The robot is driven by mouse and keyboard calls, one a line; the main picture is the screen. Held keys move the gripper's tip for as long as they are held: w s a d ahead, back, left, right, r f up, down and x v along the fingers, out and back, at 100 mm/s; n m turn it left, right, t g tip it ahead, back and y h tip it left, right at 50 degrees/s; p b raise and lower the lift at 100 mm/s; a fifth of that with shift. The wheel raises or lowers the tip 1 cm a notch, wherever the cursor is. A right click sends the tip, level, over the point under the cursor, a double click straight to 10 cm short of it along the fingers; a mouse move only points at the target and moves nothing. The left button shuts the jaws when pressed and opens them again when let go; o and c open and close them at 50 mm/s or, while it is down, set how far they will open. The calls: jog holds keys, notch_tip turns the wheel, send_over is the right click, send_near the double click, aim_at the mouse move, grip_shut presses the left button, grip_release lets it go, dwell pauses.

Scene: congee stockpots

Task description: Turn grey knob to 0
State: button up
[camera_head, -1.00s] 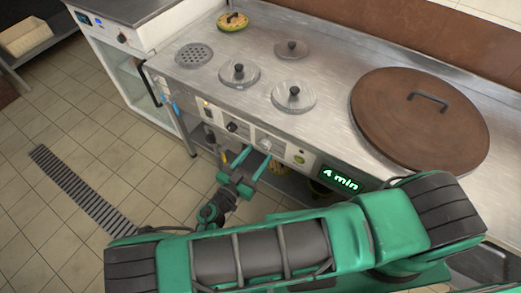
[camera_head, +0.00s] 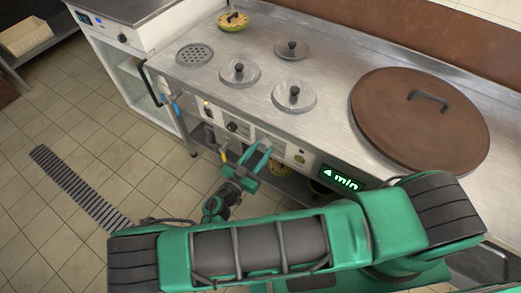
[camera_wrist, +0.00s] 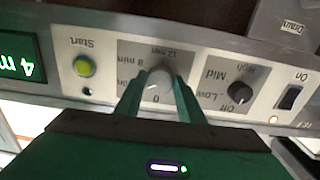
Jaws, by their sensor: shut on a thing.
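The grey knob (camera_wrist: 159,79) sits on the panel's timer dial in the wrist view, which shows the panel upside down. Its scale has 12 min at the top of the picture, 8 min at the upper left and 0 below the knob. My gripper (camera_wrist: 158,85) has its green fingers on either side of the knob and is shut on it. The knob's pointer direction is hard to tell. In the head view my gripper (camera_head: 261,147) is at the panel front and covers most of the knob.
A black heat knob (camera_wrist: 240,92), an On switch (camera_wrist: 289,97) and a green Start button (camera_wrist: 84,66) are beside the dial. A lit display (camera_head: 338,179) reads 4 min. Lidded pots (camera_head: 294,96) and a large brown lid (camera_head: 420,125) are on the counter.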

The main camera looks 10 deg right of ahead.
jog(key=shift+n, duration=0.3)
jog(key=n, duration=0.5)
jog(key=shift+n, duration=0.3)
jog(key=n, duration=0.5)
jog(key=shift+n, duration=0.3)
jog(key=shift+a, duration=0.1)
jog(key=o, duration=1.1)
jog(key=shift+c, duration=0.2)
jog(key=v, duration=1)
jog(key=shift+s+a, duration=0.2)
jog(key=shift+s, duration=0.1)
